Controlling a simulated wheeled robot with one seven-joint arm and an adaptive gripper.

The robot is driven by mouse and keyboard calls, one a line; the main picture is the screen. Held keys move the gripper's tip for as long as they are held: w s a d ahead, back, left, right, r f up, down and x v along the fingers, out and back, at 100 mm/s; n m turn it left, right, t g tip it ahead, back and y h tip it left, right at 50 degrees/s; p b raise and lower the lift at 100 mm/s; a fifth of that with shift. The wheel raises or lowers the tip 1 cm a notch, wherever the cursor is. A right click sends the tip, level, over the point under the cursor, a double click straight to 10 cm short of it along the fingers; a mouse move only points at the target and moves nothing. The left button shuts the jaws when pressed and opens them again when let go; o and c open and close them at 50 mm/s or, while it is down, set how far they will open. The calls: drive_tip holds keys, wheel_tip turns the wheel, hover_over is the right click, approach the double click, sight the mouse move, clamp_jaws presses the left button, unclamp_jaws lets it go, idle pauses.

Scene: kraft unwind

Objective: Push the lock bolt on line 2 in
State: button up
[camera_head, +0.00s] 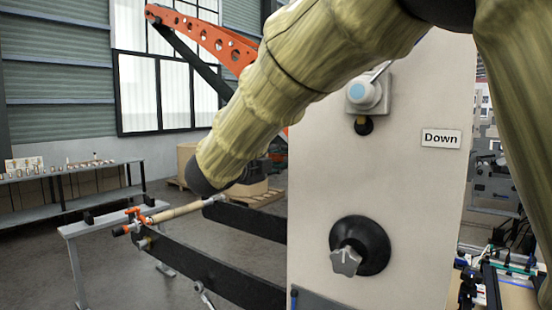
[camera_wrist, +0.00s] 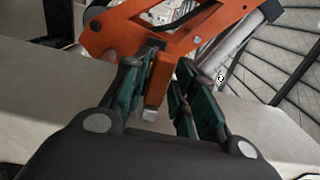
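In the wrist view my gripper (camera_wrist: 160,105) is open, with its green-padded fingers on either side of an orange block (camera_wrist: 158,80) that hangs from an orange frame (camera_wrist: 125,30). Gaps show between the block and the pads, wider on the right. A small bright metal end (camera_wrist: 149,115) shows at the block's lower tip. I cannot tell for sure whether this is the lock bolt of line 2. In the head view my sleeved arm crosses the top, and my gripper is hidden.
A pale panel with a "Down" label (camera_head: 441,138), a blue-topped control (camera_head: 364,92) and a black-based knob (camera_head: 347,260) stands close on the right. Black arms (camera_head: 210,272) and a shaft with orange end fittings (camera_head: 134,222) lie at lower left.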

drive_tip(key=shift+w+f, duration=0.1)
drive_tip(key=shift+w, duration=0.05)
clamp_jaws()
drive_tip(key=b+x, duration=0.1)
drive_tip(key=x, duration=0.3)
drive_tip(key=shift+w+d+b, duration=0.1)
drive_tip(key=shift+b, duration=0.25)
drive_tip(key=shift+o, duration=1)
unclamp_jaws()
drive_tip(key=o, duration=0.3)
drive_tip(key=shift+w, duration=0.2)
drive_tip(key=shift+s, duration=0.15)
drive_tip(key=v, duration=1.2)
